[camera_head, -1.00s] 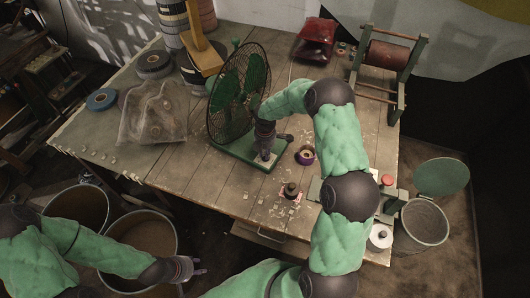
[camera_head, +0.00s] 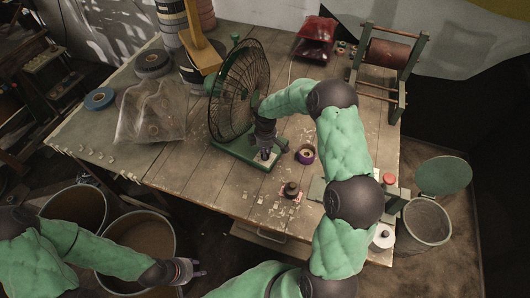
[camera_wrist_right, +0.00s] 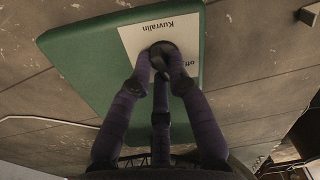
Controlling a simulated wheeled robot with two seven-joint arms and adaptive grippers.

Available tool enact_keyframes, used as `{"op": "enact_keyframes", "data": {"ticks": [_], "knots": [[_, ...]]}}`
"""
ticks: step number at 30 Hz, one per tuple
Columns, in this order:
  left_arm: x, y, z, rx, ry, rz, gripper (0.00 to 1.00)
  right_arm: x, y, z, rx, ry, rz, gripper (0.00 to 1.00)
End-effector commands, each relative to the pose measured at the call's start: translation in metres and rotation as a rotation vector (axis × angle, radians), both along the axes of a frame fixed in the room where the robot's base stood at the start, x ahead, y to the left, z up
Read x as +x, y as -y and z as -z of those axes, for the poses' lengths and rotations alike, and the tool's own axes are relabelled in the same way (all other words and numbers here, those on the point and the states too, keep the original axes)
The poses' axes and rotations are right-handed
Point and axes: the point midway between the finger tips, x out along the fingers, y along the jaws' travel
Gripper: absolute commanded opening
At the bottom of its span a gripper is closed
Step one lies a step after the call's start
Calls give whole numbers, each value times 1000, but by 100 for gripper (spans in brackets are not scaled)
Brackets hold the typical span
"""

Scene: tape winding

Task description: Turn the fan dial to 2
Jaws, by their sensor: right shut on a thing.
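The fan (camera_head: 238,92) stands on the table, its round dark cage above a green base (camera_head: 232,158). In the right wrist view the green base (camera_wrist_right: 85,62) carries a white label (camera_wrist_right: 135,38) reading "Kuvralin", with part of the word "off" beside the dark round dial (camera_wrist_right: 162,46). My right gripper (camera_head: 265,155) is over the front of the base. In the wrist view my right gripper (camera_wrist_right: 161,62) is shut on the dial, its fingertips touching its sides. The dial's other markings are hidden. My left gripper (camera_head: 198,270) is open and empty, off the table's front edge.
A plastic bag (camera_head: 152,112) and tape rolls (camera_head: 100,98) lie left of the fan. A purple-rimmed roll (camera_head: 305,154) and a small dark object (camera_head: 291,189) are to its right. Bins (camera_head: 140,240) stand on the floor. A winding frame (camera_head: 388,65) stands at the back right.

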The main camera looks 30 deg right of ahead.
Motion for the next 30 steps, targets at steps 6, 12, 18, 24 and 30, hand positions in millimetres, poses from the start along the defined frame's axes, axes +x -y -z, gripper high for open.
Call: {"op": "enact_keyframes", "data": {"ticks": [6,12,18,24,30], "knots": [[0,0,7,0,0,0,40,0,1,1,0,1,204,0],[0,0,13,0,0,0,40,0,1,0,-1,2,385,0],[0,0,17,0,0,0,40,-1,1,0,-1,2,539,0],[0,0,20,0,0,0,40,-2,1,0,-1,-1,649,0],[0,0,21,0,0,0,40,-3,2,0,-1,-1,711,0]]}}
